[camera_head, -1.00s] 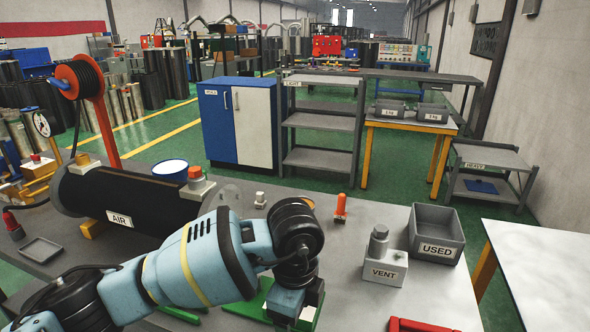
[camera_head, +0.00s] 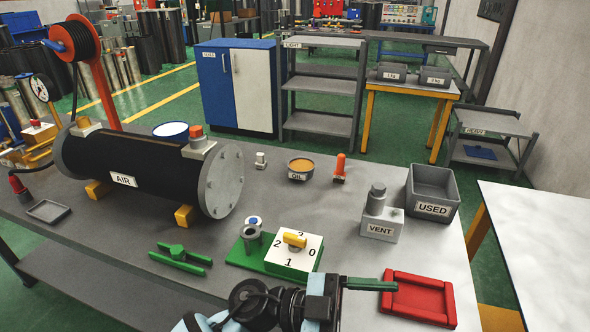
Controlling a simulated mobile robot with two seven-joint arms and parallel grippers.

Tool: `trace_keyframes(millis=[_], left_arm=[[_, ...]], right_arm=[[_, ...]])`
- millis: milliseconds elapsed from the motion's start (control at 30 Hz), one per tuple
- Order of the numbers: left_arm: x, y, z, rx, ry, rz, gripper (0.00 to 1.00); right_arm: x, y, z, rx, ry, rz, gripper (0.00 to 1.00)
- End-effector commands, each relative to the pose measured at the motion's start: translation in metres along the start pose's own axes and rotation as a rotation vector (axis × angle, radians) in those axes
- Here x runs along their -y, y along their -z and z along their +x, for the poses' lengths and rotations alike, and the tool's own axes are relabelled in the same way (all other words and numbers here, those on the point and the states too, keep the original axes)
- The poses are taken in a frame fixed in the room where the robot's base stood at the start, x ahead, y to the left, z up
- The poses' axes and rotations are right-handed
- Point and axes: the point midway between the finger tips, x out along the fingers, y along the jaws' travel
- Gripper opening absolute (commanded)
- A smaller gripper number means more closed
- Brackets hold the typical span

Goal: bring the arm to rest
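My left arm is low at the bottom middle of the head view, and its forearm is cut off by the lower edge. Its gripper (camera_head: 370,285) points right, above the near part of the table (camera_head: 330,230), close to a red square tray (camera_head: 418,298). A dark green bar shows at the gripper's end; I cannot tell whether it is a finger or a held piece, or whether the fingers are apart. My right gripper is not in view.
A green base (camera_head: 247,262) carries a numbered white block (camera_head: 303,243) with a yellow knob, beyond the gripper. A black AIR cylinder (camera_head: 130,165), green cradle (camera_head: 182,258), VENT block (camera_head: 380,225) and USED bin (camera_head: 432,200) stand on the table.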

Motion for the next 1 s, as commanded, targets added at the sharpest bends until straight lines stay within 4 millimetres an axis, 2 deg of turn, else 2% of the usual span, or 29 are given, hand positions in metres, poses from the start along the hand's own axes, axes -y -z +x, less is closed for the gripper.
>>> trace_keyframes(millis=[133,233,333,433,567,667,700,833,900,1000], left_arm=[[0.021,-0.005,-0.039,-0.115,0.378,-0.007,0.73],[0.03,-0.021,-0.078,-0.113,0.633,-0.023,0.73],[0.027,-0.046,-0.125,-0.051,0.879,-0.058,0.73],[0.01,-0.077,-0.175,0.062,1.1,-0.115,0.73],[-0.033,-0.119,-0.235,0.262,1.32,-0.215,0.73],[-0.078,-0.147,-0.274,0.433,1.432,-0.307,0.73],[-0.099,-0.157,-0.287,0.504,1.465,-0.348,0.73],[-0.168,-0.181,-0.323,0.722,1.524,-0.483,0.73],[-0.202,-0.188,-0.335,0.82,1.531,-0.551,0.73],[-0.24,-0.194,-0.347,0.927,1.523,-0.628,0.73]], right_arm=[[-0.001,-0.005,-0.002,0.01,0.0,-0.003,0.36],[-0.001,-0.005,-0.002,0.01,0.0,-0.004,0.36],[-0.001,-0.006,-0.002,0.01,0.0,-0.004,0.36],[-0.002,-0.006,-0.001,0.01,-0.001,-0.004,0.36],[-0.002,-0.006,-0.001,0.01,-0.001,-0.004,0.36],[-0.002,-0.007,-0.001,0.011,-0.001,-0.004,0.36],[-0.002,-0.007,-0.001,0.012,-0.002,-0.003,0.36],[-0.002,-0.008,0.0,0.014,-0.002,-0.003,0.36],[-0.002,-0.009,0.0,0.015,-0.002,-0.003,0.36],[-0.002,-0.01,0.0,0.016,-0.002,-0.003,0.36]])
